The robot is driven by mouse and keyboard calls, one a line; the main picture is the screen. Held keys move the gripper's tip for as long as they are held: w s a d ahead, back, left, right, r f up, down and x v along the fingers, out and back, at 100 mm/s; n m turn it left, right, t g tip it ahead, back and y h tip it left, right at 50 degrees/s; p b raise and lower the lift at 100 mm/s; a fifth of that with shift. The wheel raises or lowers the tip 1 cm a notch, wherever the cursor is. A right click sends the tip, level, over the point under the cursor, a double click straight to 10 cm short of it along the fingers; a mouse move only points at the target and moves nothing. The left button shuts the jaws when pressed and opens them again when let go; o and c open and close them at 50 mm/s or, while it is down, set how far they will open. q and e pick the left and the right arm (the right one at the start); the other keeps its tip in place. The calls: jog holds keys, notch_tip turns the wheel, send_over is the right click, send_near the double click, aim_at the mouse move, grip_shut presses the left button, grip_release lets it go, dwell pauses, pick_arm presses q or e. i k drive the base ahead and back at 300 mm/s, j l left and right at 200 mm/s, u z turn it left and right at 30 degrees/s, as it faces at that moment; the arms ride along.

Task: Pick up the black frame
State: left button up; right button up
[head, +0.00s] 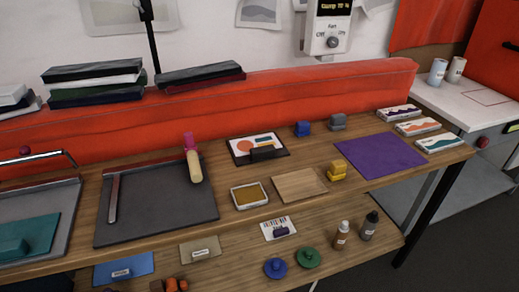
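A flat black frame (237,157) lies on the wooden table, a little right of the middle. It surrounds a white sheet (241,147) with orange, blue and yellow shapes. A small dark block (262,154) stands at its front edge and hides part of it. Neither of my grippers shows in the head view.
A dark grey board (160,212) and a pink-and-cream tool (193,160) are to the left of the frame. An ink pad (250,195), a wooden board (299,185) and a purple sheet (380,154) are in front and right. Red fabric (300,92) rises behind.

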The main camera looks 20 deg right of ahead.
aim_at(251, 149)
jog(key=i+l+z, duration=0.1)
jog(key=l, duration=0.3)
jog(key=i+l+z, duration=0.15)
jog(key=l, duration=0.2)
jog(key=i+l+z, duration=0.1)
jog(key=l, duration=0.3)
jog(key=i+l+z, duration=0.15)
jog(key=i+l, duration=0.1)
jog(key=l, duration=0.05)
